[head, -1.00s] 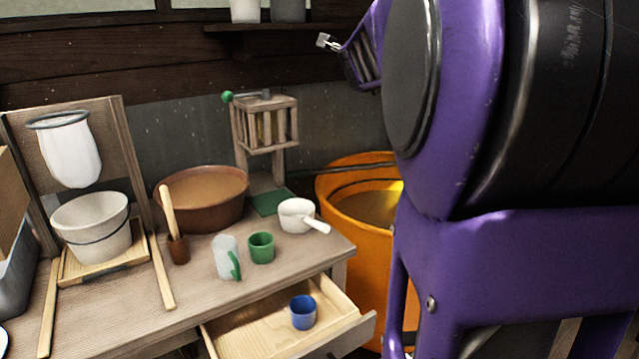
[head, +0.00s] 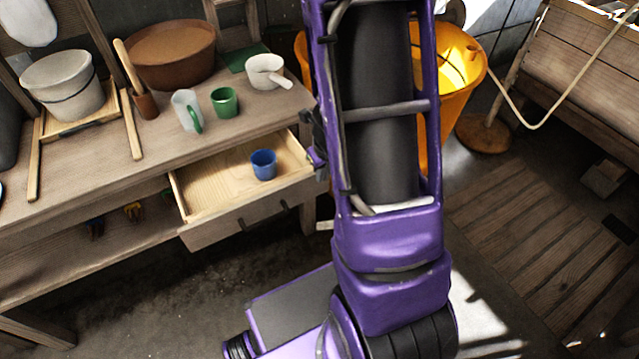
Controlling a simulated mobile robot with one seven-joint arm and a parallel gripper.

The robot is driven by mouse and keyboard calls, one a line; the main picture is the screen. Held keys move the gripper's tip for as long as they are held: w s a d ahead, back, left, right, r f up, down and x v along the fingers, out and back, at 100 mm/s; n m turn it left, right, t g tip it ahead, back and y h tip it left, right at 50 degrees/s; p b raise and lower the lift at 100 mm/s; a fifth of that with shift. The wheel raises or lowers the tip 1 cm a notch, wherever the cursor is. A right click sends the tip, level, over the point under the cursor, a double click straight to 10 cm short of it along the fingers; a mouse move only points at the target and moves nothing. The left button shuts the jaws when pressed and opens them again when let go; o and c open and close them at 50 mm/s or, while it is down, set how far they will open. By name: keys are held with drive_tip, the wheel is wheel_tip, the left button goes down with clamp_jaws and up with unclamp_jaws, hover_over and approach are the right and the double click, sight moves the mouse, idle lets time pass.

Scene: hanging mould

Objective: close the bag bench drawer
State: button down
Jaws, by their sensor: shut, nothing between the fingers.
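The bag bench drawer (head: 212,232) stands pulled out from under the bench top, with its pale wooden inside showing. Its front carries dark handles and faces down and to the right. A blue cup (head: 263,165) stands inside the drawer, towards its right end. My purple arm rises just right of the drawer and covers the area beside its right end. My gripper cannot be made out; it seems hidden behind the arm.
An orange tub (head: 455,75) stands behind my arm.

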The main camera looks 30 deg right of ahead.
sight(310, 190)
drive_tip(key=b+x, duration=0.1)
drive_tip(key=x, duration=0.2)
drive_tip(key=a+b+x, duration=0.1)
drive_tip(key=b+x, duration=0.1)
drive_tip(key=x, duration=0.2)
drive_tip(key=b+x, duration=0.2)
drive_tip(key=x, duration=0.2)
drive_tip(key=shift+w+a, duration=0.3)
drive_tip(key=shift+w, duration=0.05)
drive_tip(key=shift+w+f, duration=0.2)
drive_tip(key=shift+w, duration=0.3)
